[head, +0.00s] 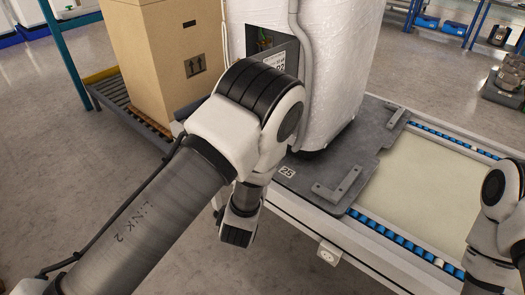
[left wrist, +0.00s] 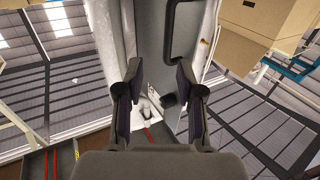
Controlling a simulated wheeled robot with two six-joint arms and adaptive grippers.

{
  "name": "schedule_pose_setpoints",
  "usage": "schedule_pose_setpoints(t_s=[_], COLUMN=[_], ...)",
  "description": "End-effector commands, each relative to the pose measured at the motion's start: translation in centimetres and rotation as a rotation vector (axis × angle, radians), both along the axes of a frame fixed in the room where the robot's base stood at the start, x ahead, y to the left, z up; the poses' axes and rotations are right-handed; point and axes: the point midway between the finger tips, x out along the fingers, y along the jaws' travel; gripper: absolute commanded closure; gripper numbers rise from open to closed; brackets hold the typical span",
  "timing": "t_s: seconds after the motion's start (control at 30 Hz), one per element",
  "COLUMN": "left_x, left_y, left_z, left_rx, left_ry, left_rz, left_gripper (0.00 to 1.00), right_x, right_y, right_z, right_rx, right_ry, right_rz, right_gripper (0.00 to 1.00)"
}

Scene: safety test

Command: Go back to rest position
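My left arm crosses the head view from the lower left, in front of a tall white machine (head: 345,70). Its gripper is hidden there behind the arm. In the left wrist view my left gripper (left wrist: 160,72) shows two dark fingers spread apart, with nothing held between them. Beyond the fingers is a pale grey upright surface with a dark-edged panel. My right arm shows only in part at the right edge of the head view, and its gripper is out of frame.
The machine stands on a dark grey plate (head: 305,178) on a conveyor with blue rollers (head: 385,232). A small door (head: 282,58) on its front stands open, close to my left arm. A cardboard box (head: 160,60) stands on a roller rack behind left. Open floor (head: 60,150) lies left.

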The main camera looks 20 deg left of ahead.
Motion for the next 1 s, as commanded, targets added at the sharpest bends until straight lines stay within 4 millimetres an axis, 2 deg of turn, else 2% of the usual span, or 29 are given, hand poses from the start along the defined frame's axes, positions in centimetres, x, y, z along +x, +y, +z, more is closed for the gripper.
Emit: schedule_pose_setpoints(t_s=[0.43,0.47,0.57,0.67,0.7,0.77,0.8,0.87,0.9,1.0], left_x=[-0.2,-0.4,-2.3,-6.8,-9.3,-13.7,-16.9,-21.7,-24.7,-30.5], left_y=[0.2,0.6,3.6,6.8,7.7,8.6,8.7,8.5,8.1,6.8], left_z=[-0.2,-0.5,-2.6,-7.8,-10.3,-13.7,-15.5,-17.6,-18.6,-19.5], left_rx=[-0.001,-0.006,-0.031,-0.072,-0.088,-0.114,-0.128,-0.147,-0.157,-0.155], left_ry=[0.012,0.025,0.115,0.363,0.494,0.702,0.840,1.040,1.163,1.410], left_rz=[0.004,0.013,0.076,0.127,0.139,0.146,0.140,0.117,0.094,0.010], left_gripper=[0.63,0.63,0.63,0.63,0.63,0.63,0.63,0.63,0.63,0.63], right_x=[0.0,0.0,0.0,0.0,0.0,0.0,0.0,0.0,0.0,0.0], right_y=[0.0,0.0,0.0,0.0,0.0,0.0,0.0,0.0,0.0,0.0], right_z=[0.4,0.8,2.4,3.9,4.4,5.0,5.3,5.6,5.6,5.4], right_rx=[0.000,0.000,0.000,0.000,0.000,0.000,0.000,0.000,0.000,0.000], right_ry=[0.000,0.000,0.000,0.000,0.000,0.000,0.000,0.000,0.000,0.000], right_rz=[0.000,0.000,0.000,0.000,0.000,0.000,0.000,0.000,0.000,0.000], right_gripper=[0.60,0.60,0.60,0.60,0.60,0.60,0.60,0.60,0.60,0.60])
